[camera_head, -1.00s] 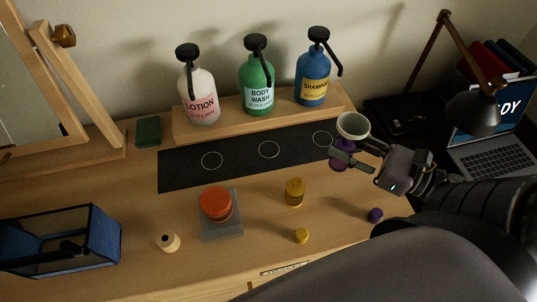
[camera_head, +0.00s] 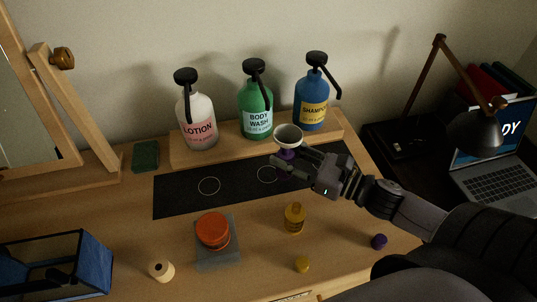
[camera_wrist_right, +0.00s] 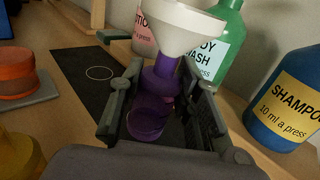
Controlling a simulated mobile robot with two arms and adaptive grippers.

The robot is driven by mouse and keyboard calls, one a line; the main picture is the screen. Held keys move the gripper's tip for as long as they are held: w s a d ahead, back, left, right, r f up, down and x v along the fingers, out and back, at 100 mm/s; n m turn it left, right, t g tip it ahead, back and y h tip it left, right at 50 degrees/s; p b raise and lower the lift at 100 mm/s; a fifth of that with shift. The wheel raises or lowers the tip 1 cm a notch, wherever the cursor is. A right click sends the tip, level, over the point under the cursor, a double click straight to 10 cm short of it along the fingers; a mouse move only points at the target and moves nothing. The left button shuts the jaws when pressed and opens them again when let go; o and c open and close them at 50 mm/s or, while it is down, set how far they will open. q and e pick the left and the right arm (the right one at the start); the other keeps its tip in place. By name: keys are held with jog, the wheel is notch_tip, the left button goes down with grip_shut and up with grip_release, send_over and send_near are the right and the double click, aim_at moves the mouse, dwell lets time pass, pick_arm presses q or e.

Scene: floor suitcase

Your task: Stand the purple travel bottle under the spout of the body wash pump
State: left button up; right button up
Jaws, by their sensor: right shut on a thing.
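The purple travel bottle (camera_wrist_right: 152,112) is held between the fingers of my right gripper (camera_head: 297,162), with a white funnel (camera_head: 288,136) in its top. In the head view most of the bottle is hidden by the funnel and fingers. It is over the dark mat near the middle circle, in front of the body wash pump. The green body wash pump (camera_head: 257,103) stands on the wooden riser, its black spout pointing toward the front. In the right wrist view the funnel (camera_wrist_right: 180,24) partly hides the body wash pump (camera_wrist_right: 221,50). My left gripper is not in view.
The lotion pump (camera_head: 198,120) and blue shampoo pump (camera_head: 311,100) flank the body wash on the wooden riser (camera_head: 186,160). The dark mat (camera_head: 175,196) has circles. A yellow bottle (camera_head: 295,219), red jar (camera_head: 212,229) and purple cap (camera_head: 379,241) stand nearer the front.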

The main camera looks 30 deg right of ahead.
aim_at(279, 152)
jog(key=x, duration=0.4)
jog(key=shift+w+a+p, duration=0.1)
jog(key=shift+w+p, duration=0.2)
jog(key=shift+p, duration=0.05)
grip_shut()
notch_tip(279, 152, down, 3)
jog(key=shift+f, duration=0.1)
jog(key=shift+a+f, duration=0.1)
jog(key=shift+f, duration=0.05)
jog(key=shift+f, duration=0.1)
jog(key=o, duration=1.2)
grip_release()
